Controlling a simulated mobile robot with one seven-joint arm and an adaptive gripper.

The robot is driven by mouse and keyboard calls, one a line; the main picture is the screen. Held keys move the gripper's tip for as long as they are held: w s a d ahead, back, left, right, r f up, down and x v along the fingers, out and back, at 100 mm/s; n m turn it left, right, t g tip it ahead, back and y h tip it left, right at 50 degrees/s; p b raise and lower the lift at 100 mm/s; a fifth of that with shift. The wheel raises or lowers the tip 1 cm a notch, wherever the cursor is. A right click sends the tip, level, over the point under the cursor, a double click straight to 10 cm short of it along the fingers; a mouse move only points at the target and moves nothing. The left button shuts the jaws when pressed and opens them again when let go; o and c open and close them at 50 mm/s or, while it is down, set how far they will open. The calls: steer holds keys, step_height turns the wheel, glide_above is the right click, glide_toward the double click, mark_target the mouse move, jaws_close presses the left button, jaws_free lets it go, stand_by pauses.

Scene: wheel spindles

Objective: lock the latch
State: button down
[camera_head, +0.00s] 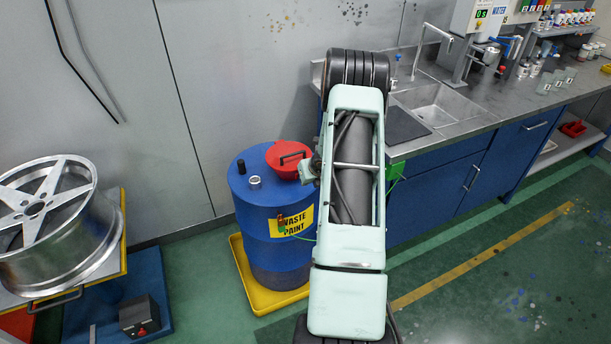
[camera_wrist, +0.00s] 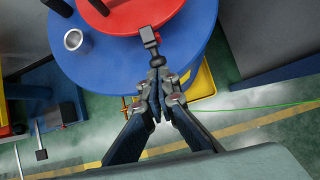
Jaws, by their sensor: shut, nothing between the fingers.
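The latch (camera_wrist: 149,37) is a small dark grey piece at the near edge of the red lid on the blue drum (camera_wrist: 197,45), seen in the wrist view. In the camera_head view the red lid (camera_head: 283,172) shows on the drum (camera_head: 252,205), but my arm hides the latch and most of my gripper.
The drum stands on a yellow tray (camera_head: 248,285) against the wall. A sink counter (camera_head: 450,125) with blue cabinets is to the right. A metal wheel (camera_head: 75,235) on a stand is to the left. Open green floor (camera_head: 500,300) lies at the lower right.

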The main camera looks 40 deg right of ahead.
steer(key=shift+w+r, duration=0.15)
steer(key=shift+r, duration=0.05)
steer(key=shift+w+d+r, duration=0.1)
steer(key=shift+r, duration=0.1)
steer(key=shift+r+p, duration=0.75)
steer(key=shift+p, duration=0.05)
steer(key=shift+f, duration=0.1)
